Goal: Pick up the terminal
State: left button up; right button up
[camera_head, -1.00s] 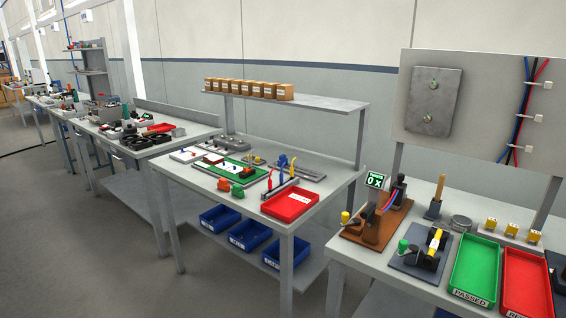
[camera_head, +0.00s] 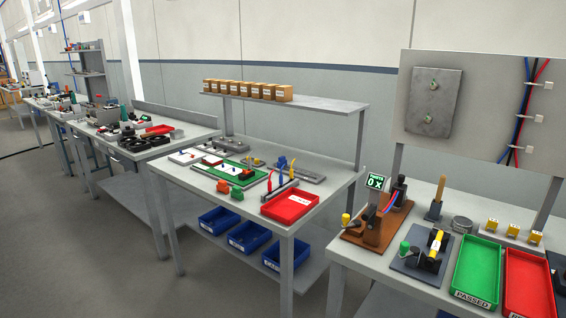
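Neither of my grippers is in view. I cannot tell for sure which thing is the terminal. A small orange block (camera_head: 223,186) and a small green block (camera_head: 237,193) lie loose near the front edge of the middle workbench. Just behind them is a green mat (camera_head: 232,175) with a white board (camera_head: 222,171) and small dark and red parts on it. The parts are too small to make out in detail.
The middle workbench (camera_head: 330,178) holds a red tray (camera_head: 290,206) and colored-handled tools in a rack (camera_head: 280,188). Blue bins (camera_head: 249,237) stand on its lower shelf. The right bench has a green tray (camera_head: 477,267), a red tray (camera_head: 527,282) and fixtures. Open floor (camera_head: 110,265) lies at front left.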

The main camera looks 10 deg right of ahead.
aim_at(282, 160)
jog(key=i+j+z, duration=0.2)
jog(key=i+j, duration=0.45)
jog(key=i+j+z, duration=0.2)
jog(key=i+j, duration=0.4)
jog(key=j, duration=0.15)
